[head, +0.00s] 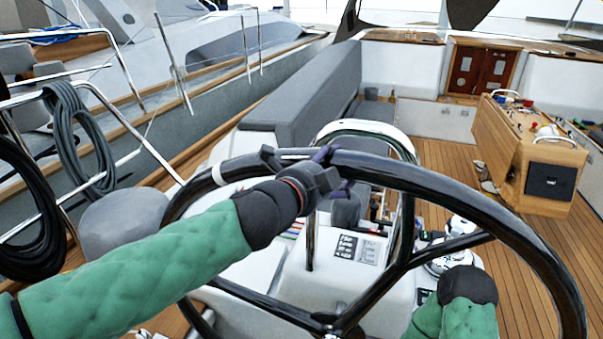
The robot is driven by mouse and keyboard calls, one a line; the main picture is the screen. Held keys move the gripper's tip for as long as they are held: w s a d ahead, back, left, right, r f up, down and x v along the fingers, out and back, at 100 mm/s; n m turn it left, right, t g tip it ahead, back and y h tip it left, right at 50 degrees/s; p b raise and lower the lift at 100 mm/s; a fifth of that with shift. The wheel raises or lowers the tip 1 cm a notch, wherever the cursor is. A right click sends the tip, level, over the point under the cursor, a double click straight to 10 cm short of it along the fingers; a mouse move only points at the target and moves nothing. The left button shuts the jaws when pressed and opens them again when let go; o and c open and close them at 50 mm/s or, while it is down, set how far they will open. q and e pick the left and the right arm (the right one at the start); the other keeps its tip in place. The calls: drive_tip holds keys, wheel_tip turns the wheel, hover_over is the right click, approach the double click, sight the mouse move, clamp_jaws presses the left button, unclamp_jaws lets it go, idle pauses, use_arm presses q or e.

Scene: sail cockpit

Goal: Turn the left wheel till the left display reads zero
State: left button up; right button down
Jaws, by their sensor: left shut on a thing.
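A large black steering wheel (470,203) fills the lower middle of the head view, with dark spokes meeting at a hub near the bottom edge. A white band (217,174) wraps its rim at the upper left. My left gripper (335,170) is shut on the wheel's rim near the top, its fingers on either side of it. My right arm's dark wrist (467,285) shows at the lower right, behind the wheel's spokes and rim area; its gripper fingers are hidden. I cannot pick out a display reading. Small labels (357,248) on the white pedestal are unreadable.
A grey bench (300,100) runs along the left behind the wheel. A wooden cabinet (545,150) stands at the right on the plank deck (440,157). Coiled ropes (75,140) hang on rails at the left. A grey rounded seat (122,225) is beside the wheel.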

sight(342, 177)
use_arm(q)
drive_tip(key=shift+s+d+r, duration=0.1)
drive_tip(key=shift+s+d, duration=0.15)
drive_tip(key=shift+d, duration=0.5)
drive_tip(key=shift+s+d, duration=0.25)
drive_tip(key=shift+d, duration=0.45)
drive_tip(key=o, duration=1.7)
drive_tip(key=v, duration=1.2)
drive_tip(key=shift+d, duration=0.1)
